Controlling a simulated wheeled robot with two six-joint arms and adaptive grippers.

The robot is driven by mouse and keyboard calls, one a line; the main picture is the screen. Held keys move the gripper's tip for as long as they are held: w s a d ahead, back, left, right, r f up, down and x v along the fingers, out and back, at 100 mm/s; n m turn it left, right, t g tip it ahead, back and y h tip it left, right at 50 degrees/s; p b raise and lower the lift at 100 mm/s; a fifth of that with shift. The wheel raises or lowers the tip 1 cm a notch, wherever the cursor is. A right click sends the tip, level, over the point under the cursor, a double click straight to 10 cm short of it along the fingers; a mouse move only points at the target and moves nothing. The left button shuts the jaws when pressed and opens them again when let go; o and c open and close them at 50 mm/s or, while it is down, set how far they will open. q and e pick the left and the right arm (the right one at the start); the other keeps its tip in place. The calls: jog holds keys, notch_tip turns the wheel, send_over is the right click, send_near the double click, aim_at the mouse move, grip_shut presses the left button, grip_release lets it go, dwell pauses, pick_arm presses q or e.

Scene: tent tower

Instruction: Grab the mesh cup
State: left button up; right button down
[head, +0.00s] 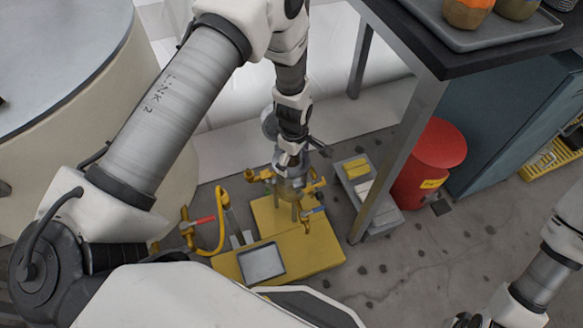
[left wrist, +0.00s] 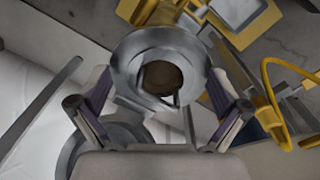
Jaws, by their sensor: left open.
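My left gripper (head: 290,158) reaches down over a grey metal vessel (head: 292,185) on a yellow stand (head: 310,243). In the left wrist view the left gripper (left wrist: 160,112) is open, with one finger on each side of a round metal piece (left wrist: 130,65). This piece has a wide rim and a brown centre. I cannot tell for sure whether it is the mesh cup or part of the vessel, or whether the fingers touch it. A second round metal piece (left wrist: 85,160) shows partly behind the left finger.
Yellow valves and a yellow hose (head: 220,235) stand left of the vessel. A square tray (head: 262,263) lies on the stand's front. A table leg (head: 395,165), a grey bin (head: 370,190) and a red can (head: 430,160) stand to the right. Bare floor lies lower right.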

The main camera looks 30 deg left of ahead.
pick_arm(q)
jog(key=shift+r, duration=0.1)
jog(key=shift+c, duration=0.4)
jog(key=c, duration=1.8)
jog(key=shift+r, duration=0.1)
